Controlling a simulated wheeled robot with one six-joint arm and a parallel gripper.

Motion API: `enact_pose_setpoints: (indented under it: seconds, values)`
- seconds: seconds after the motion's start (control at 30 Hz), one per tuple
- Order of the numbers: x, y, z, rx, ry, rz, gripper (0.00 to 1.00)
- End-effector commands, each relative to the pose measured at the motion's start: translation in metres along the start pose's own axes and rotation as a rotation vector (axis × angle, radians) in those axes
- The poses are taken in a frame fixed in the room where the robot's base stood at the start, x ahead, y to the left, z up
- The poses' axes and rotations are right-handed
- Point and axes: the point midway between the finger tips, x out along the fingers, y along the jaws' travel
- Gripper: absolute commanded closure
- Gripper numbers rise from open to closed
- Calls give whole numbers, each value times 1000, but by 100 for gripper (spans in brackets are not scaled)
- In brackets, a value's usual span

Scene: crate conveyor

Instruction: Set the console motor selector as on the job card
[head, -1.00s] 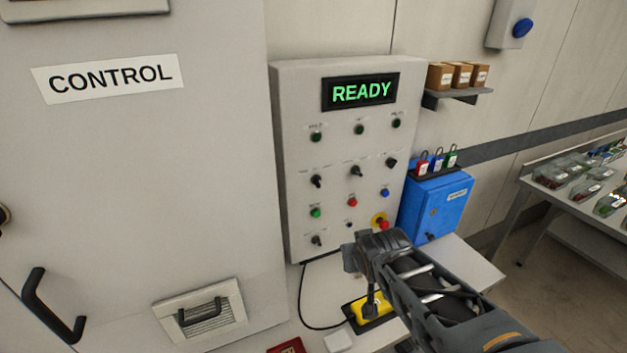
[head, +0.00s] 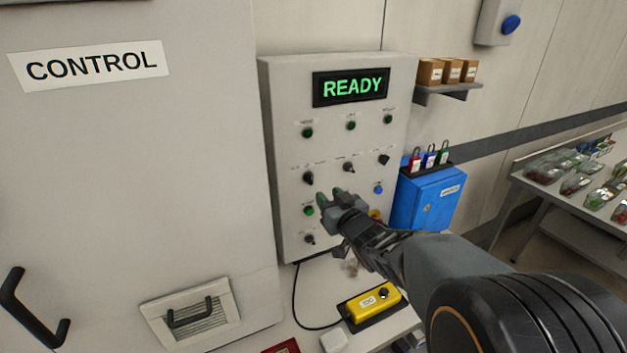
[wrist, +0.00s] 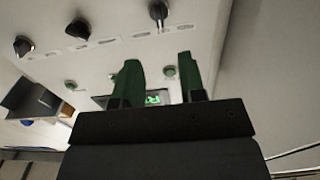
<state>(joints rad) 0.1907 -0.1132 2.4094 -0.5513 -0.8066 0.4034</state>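The grey console (head: 285,120) stands upright with a green READY display (head: 352,87). Black selector knobs sit in its middle row at left (head: 308,178), centre (head: 348,167) and right (head: 384,159), with another at lower left (head: 310,239). Their labels are too small to read, so I cannot tell which is the motor selector. My gripper (head: 331,200) is in front of the lower middle of the panel, below the centre knob. The wrist view shows its green fingers (wrist: 157,78) apart with nothing held. That view also shows black knobs (wrist: 78,28) beyond the fingertips. I cannot make out a job card.
A yellow pendant box (head: 372,302) lies on the bench below. A blue box (head: 425,205) with padlocks (head: 430,158) stands right of the console. The CONTROL cabinet (head: 200,200) is close on the left. A parts table (head: 530,185) is far right.

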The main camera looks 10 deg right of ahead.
Motion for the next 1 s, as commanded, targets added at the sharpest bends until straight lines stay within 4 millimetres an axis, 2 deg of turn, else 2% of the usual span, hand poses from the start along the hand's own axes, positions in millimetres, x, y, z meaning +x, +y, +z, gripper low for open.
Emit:
enact_pose_setpoints:
  seconds: [0.2, 0.5, 0.7, 1.0]
  values:
    - [44, -1, 0, 1, -2, -2, 63]
    - [83, 0, 0, 0, -2, 0, 63]
    - [94, 0, 0, -1, -2, 1, 63]
    - [95, 0, 0, -1, -1, 1, 63]
